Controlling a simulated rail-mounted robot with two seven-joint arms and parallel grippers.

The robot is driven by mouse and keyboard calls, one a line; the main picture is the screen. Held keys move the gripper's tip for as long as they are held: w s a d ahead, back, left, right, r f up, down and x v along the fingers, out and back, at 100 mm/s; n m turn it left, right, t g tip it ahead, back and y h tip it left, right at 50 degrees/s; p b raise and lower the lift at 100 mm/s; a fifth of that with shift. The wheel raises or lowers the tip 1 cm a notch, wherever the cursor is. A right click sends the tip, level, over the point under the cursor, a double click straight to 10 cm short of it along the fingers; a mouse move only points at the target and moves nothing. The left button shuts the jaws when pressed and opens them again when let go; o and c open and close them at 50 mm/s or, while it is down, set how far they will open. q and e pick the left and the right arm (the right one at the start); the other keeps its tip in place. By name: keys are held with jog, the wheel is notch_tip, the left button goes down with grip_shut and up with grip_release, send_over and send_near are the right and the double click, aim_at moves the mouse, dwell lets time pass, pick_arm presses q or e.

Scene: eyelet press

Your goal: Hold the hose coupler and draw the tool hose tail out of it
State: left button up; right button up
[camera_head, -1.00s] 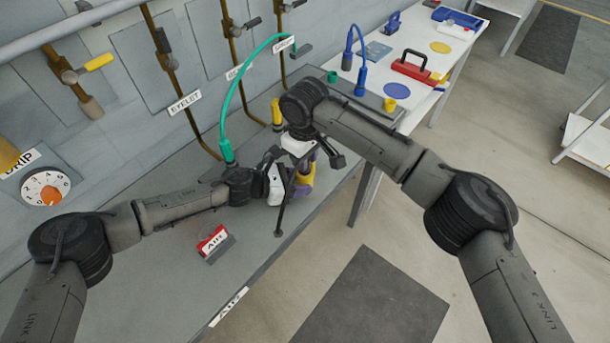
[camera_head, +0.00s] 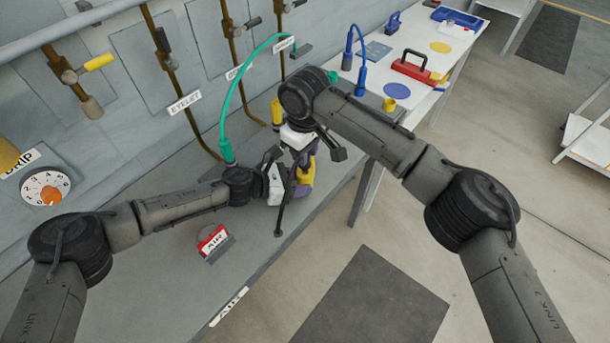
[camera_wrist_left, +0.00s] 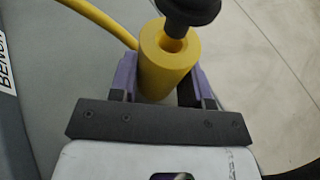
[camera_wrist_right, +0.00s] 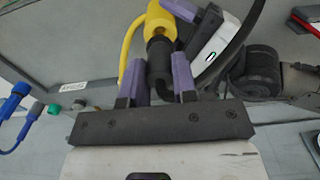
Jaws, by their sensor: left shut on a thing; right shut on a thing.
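The yellow hose coupler (camera_wrist_left: 165,68) is a thick tube held between the purple fingers of my left gripper (camera_wrist_left: 160,88). Its open bore faces up in the left wrist view, and part of the bore shows. The black tool hose tail (camera_wrist_right: 159,70) is clamped between the purple fingers of my right gripper (camera_wrist_right: 159,88). In the left wrist view the tail (camera_wrist_left: 190,10) stands over the bore; I cannot tell whether its tip is still inside. In the head view my left gripper (camera_head: 292,186) is just below my right gripper (camera_head: 303,158), and the yellow coupler (camera_head: 306,172) shows beside them.
A yellow hose (camera_wrist_left: 100,18) runs from the coupler. A red-and-white AIR block (camera_head: 213,243) stands on the grey bench (camera_head: 165,265). A green hose (camera_head: 240,85) arches behind the grippers. A white table (camera_head: 435,85) with tools stands at the back right.

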jog(key=shift+r, duration=2)
pick_arm(q)
jog(key=o, duration=0.9)
jog(key=shift+c, duration=0.2)
jog(key=v, duration=1.2)
jog(key=shift+r, duration=0.2)
pick_arm(e)
jog(key=shift+r, duration=0.15)
